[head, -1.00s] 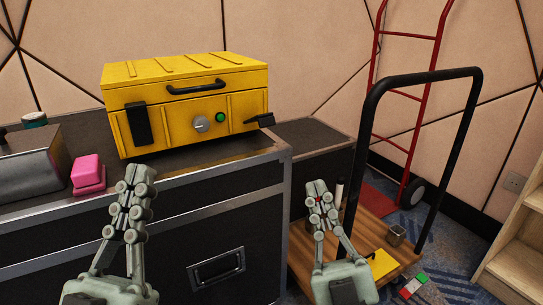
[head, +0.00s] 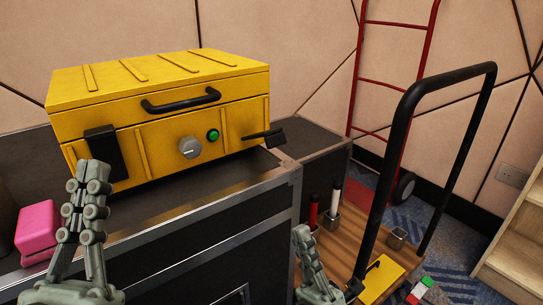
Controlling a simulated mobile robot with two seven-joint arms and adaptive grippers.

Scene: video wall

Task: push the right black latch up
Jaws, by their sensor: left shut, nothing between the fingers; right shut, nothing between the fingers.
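A yellow case (head: 165,85) stands on a black flight case. Its right black latch (head: 268,138) sticks out sideways from the right end of the front, roughly level, with its wide end at the right. The left black latch (head: 104,150) lies upright against the front. My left gripper (head: 91,172) is shut and empty, pointing up at the lower left; its tips overlap the bottom of the left latch in the picture. My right gripper (head: 302,238) is shut and empty, below and right of the right latch, clearly apart from it.
The yellow case has a black handle (head: 181,102), a silver knob (head: 190,148) and a green button (head: 213,135). A pink object (head: 37,230) lies at left. A trolley's black handle (head: 388,165) rises right of my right gripper; a red hand truck (head: 397,82) stands behind.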

